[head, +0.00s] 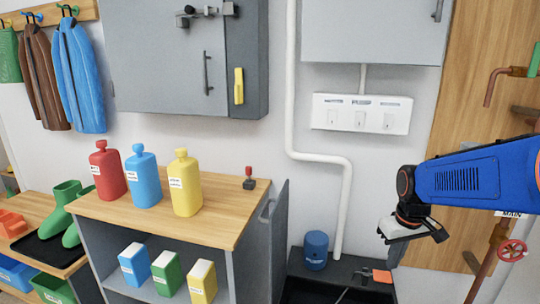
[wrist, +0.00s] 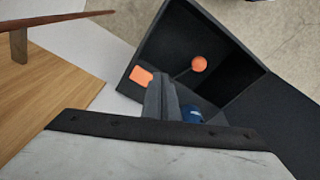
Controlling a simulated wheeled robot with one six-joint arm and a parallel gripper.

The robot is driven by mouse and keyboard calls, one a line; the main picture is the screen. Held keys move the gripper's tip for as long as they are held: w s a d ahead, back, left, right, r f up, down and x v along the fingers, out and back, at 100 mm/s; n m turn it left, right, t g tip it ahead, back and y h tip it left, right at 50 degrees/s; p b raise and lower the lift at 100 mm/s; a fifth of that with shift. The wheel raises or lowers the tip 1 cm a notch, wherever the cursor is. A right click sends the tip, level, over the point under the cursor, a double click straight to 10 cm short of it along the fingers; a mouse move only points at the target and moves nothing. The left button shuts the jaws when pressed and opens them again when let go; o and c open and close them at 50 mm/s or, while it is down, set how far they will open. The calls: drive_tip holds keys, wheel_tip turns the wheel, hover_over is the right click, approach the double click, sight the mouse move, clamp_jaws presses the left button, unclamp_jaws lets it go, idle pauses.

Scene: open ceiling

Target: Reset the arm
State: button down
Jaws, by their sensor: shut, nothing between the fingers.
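My blue arm reaches in from the right in the head view. My gripper (head: 391,252) hangs below its wrist, at the right over the dark low unit. In the wrist view my gripper (wrist: 157,80) is shut and empty, its fingers together above a black bin-like recess. I see nothing between the fingers.
A blue canister (head: 316,250) stands on the dark unit, left of my gripper. A red handwheel (head: 512,250) and copper pipes are close on the right. A white switch panel (head: 361,114) is on the wall. Red, blue and yellow bottles (head: 186,188) stand on a wooden-topped cabinet (head: 235,190).

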drive_tip(key=s+a+r+m+t, duration=0.1)
drive_tip(key=s+a, duration=0.1)
drive_tip(key=s, duration=0.7)
drive_tip(key=s+a+r+m+t, duration=0.1)
drive_tip(key=s+a+r+t, duration=0.1)
drive_tip(key=s, duration=0.7)
drive_tip(key=shift+s+a+r, duration=0.2)
drive_tip(key=shift+a+r, duration=0.1)
drive_tip(key=shift+a, duration=0.2)
drive_tip(key=shift+d, duration=0.1)
idle(0.6)
